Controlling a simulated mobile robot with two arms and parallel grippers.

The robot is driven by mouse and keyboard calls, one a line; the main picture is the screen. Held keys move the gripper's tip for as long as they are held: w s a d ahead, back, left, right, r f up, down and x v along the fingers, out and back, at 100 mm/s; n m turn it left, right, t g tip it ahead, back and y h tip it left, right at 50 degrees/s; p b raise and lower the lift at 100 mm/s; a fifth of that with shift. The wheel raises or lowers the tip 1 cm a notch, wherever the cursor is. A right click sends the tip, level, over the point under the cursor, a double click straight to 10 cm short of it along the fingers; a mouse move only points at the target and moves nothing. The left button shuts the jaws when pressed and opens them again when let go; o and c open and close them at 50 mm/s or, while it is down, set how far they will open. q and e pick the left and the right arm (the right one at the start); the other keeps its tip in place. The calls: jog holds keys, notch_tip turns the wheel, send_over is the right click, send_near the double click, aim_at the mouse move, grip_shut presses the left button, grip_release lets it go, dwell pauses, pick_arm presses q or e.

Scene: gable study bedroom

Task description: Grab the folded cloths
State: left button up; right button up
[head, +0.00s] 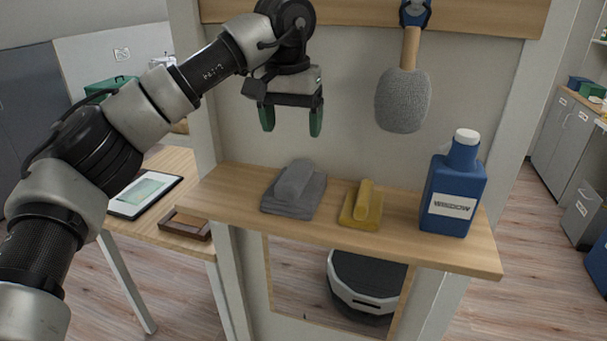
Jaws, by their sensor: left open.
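Grey folded cloths (290,205) lie on the wooden shelf (400,254), left of its middle, with a rolled grey piece on top. Yellow folded cloths (361,218) lie to their right, also with a rolled piece on top. My left gripper (291,120) is open and empty, pointing down above the grey cloths and apart from them. Its two green-padded fingers stand in front of the pale panel. My right gripper does not show.
A blue labelled bottle (452,190) stands on the shelf's right part. A grey fuzzy duster (403,100) hangs from the rail above the yellow cloths. A table with a tablet (143,195) and small wooden tray (186,224) is at left.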

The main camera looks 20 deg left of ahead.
aim_at(295, 172)
pick_arm(q)
jog(key=shift+s+a+f, duration=0.1)
jog(key=shift+s+f, duration=0.05)
jog(key=shift+f, duration=0.3)
jog(key=f, duration=0.1)
jog(key=s+f+p, duration=0.1)
jog(key=f, duration=0.1)
jog(key=shift+s, duration=0.1)
jog(key=shift+w+f, duration=0.2)
jog(key=shift+f, duration=0.05)
jog(key=f, duration=0.1)
jog(key=f+p, duration=0.1)
jog(key=f, duration=0.1)
jog(key=f+p, duration=0.1)
jog(key=shift+w+d+f, duration=0.2)
jog(key=shift+w+d, duration=0.05)
jog(key=shift+d, duration=0.15)
jog(key=shift+f, duration=0.3)
jog(key=shift+w+f, duration=0.1)
jog(key=shift+f, duration=0.05)
jog(key=c, duration=1)
jog(key=shift+c, duration=0.2)
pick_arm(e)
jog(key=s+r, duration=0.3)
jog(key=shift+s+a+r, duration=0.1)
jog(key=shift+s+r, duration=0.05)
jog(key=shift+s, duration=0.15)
